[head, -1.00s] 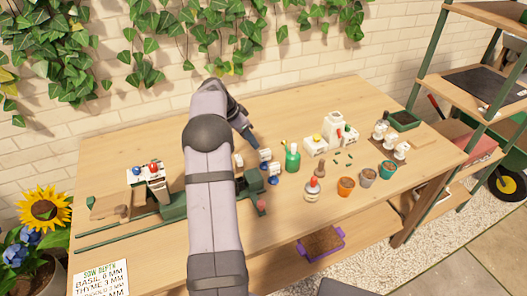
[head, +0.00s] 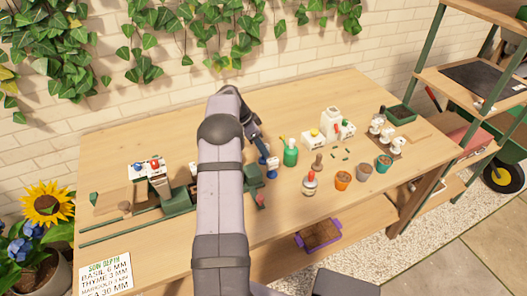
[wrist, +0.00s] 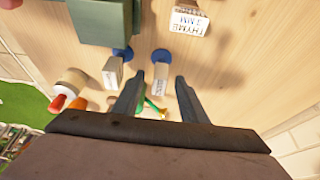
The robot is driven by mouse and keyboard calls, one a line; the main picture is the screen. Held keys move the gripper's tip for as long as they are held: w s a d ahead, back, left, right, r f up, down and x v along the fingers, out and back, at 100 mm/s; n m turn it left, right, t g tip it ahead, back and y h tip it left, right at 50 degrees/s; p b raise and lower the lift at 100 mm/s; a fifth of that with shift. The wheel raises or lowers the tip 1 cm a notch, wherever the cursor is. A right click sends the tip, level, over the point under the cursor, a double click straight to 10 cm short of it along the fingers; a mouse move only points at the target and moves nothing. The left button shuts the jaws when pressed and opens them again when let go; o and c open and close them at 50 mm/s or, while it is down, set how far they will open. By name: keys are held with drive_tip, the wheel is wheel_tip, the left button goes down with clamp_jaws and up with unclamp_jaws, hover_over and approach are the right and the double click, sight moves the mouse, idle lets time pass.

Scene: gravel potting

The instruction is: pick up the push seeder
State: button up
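I cannot tell for sure which item is the push seeder. A green holder or bottle (head: 290,153) with a yellow-tipped piece stands just right of my gripper (head: 263,160); green and yellow parts (wrist: 150,107) show between the fingers in the wrist view. A pale, red-tipped bulb-shaped item (head: 310,183) stands further right and nearer the front. My gripper (wrist: 160,98) is open, with nothing clearly held. A small white block on a blue disc (wrist: 161,57) shows just beyond the fingertips; a second blue-based block (wrist: 113,72) is beside it. Whether they touch the fingers is unclear.
Small pots (head: 342,181) stand to the right. White containers (head: 334,125) stand behind them. The front right of the table (head: 290,215) is fairly clear.

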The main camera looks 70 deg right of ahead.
drive_tip(key=shift+p+x, duration=0.45)
drive_tip(key=shift+x, duration=1.1)
clamp_jaws()
drive_tip(key=shift+r, duration=0.15)
wheel_tip(320, 180, up, 10)
drive_tip(key=b, duration=0.3)
drive_tip(key=c, duration=1)
unclamp_jaws()
